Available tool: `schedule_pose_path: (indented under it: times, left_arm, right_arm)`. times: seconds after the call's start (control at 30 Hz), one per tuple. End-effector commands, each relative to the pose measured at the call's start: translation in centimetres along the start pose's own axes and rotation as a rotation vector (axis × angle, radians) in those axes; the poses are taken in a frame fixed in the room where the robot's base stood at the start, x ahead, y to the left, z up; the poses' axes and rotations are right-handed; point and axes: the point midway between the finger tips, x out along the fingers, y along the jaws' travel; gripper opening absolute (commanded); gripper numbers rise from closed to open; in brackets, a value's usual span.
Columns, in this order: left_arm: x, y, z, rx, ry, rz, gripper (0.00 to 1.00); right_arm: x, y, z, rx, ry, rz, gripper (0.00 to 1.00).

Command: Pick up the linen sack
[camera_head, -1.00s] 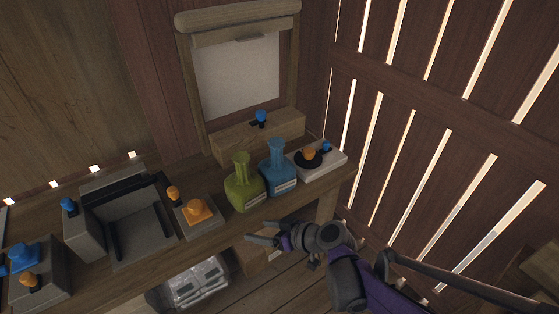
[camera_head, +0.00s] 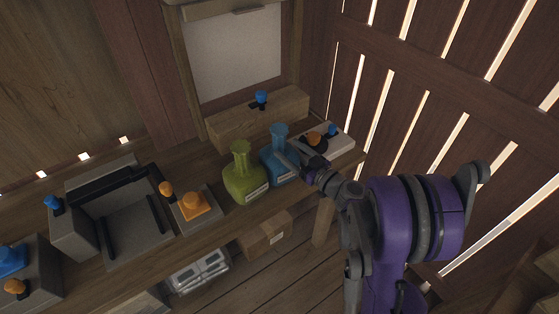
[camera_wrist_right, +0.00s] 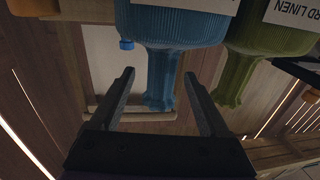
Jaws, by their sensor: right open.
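A blue vase-shaped sack (camera_head: 275,165) with a narrow neck and white label stands upright near the table's right end. A similar green sack (camera_head: 243,185) stands close on its left. The wrist view is upside down. In it, the label on the green sack (camera_wrist_right: 262,38) partly reads "RD LINEN"; the label on the blue sack (camera_wrist_right: 180,28) is cut off. My right gripper (camera_head: 292,158) is open beside the blue sack. In the wrist view, the blue neck appears between the fingertips of my right gripper (camera_wrist_right: 160,78); contact is unclear. My left gripper is out of view.
The wooden table (camera_head: 185,235) holds a grey open bin (camera_head: 130,222) and an orange button block (camera_head: 195,205) to the left. A white panel with knobs (camera_head: 340,138) is right of the blue sack. A wooden box (camera_head: 258,115) stands behind.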

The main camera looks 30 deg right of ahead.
Motion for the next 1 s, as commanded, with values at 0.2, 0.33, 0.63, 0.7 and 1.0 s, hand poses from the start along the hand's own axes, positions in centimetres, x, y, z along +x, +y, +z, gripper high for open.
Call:
schedule_pose_path:
  times: [0.2,0.33,0.63,0.7,1.0]
  left_arm:
    - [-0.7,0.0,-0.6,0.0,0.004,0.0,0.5]
    - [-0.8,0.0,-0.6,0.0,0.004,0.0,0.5]
    - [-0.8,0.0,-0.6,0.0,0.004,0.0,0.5]
    - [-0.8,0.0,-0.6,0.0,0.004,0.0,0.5]
    - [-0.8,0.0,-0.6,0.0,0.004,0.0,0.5]
  right_arm:
    - [2.9,-0.4,-0.8,0.001,0.0,-0.004,0.79]
    - [4.6,-0.4,-0.7,0.0,0.0,-0.002,0.79]
    - [4.8,-0.3,-0.6,0.0,-0.001,-0.001,0.68]
    - [4.8,-0.3,-0.6,0.0,-0.001,-0.001,0.56]
    - [4.8,-0.3,-0.6,0.0,-0.001,-0.001,0.02]
